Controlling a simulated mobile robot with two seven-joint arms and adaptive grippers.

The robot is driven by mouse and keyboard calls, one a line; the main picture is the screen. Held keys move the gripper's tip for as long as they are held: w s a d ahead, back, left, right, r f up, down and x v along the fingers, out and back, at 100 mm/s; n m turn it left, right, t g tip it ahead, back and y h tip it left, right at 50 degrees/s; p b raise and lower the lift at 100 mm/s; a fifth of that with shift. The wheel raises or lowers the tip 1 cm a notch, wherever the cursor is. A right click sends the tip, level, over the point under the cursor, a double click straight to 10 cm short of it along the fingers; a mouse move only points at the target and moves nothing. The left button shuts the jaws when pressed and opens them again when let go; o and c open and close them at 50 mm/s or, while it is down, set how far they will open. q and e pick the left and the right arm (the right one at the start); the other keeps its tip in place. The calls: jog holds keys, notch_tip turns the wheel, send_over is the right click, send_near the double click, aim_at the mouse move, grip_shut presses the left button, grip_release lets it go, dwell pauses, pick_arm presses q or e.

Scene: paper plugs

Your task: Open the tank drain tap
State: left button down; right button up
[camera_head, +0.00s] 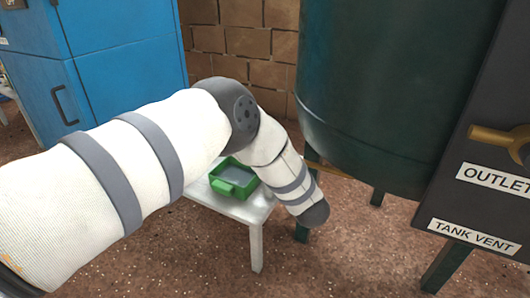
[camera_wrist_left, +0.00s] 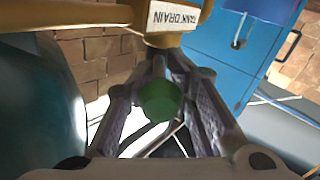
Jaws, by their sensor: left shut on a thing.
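The tank drain tap is a brass fitting (camera_wrist_left: 168,38) with a white "TANK DRAIN" label (camera_wrist_left: 172,17), at the top of the left wrist view. A green rounded piece (camera_wrist_left: 160,99), which looks like the tap's handle, sits between the fingers of my left gripper (camera_wrist_left: 170,68). The gripper is shut on it, just below the brass body. In the head view my left arm reaches down beside the dark green tank (camera_head: 385,100), and its gripper is hidden. How far the handle is turned cannot be told. My right gripper is not in view.
A green tray (camera_head: 222,186) stands on a white stool (camera_head: 243,211) left of the tank. A dark panel at the right bears a brass "OUTLET" lever (camera_head: 497,138) and a "TANK VENT" label (camera_head: 472,236). A blue cabinet (camera_head: 120,55) stands at the back left.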

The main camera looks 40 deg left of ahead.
pick_arm(q)
jog(key=shift+w+d+f+n+g+b, duration=0.1)
jog(key=shift+d+f+n+g+b, duration=0.2)
jog(key=shift+d+f+g, duration=0.15)
jog(key=c, duration=1.6)
grip_release()
jog(key=shift+c, duration=0.2)
jog(key=shift+w+r, duration=0.1)
jog(key=shift+r, duration=0.1)
jog(key=shift+r+y, duration=0.1)
jog(key=shift+y, duration=0.2)
jog(key=v, duration=1.2)
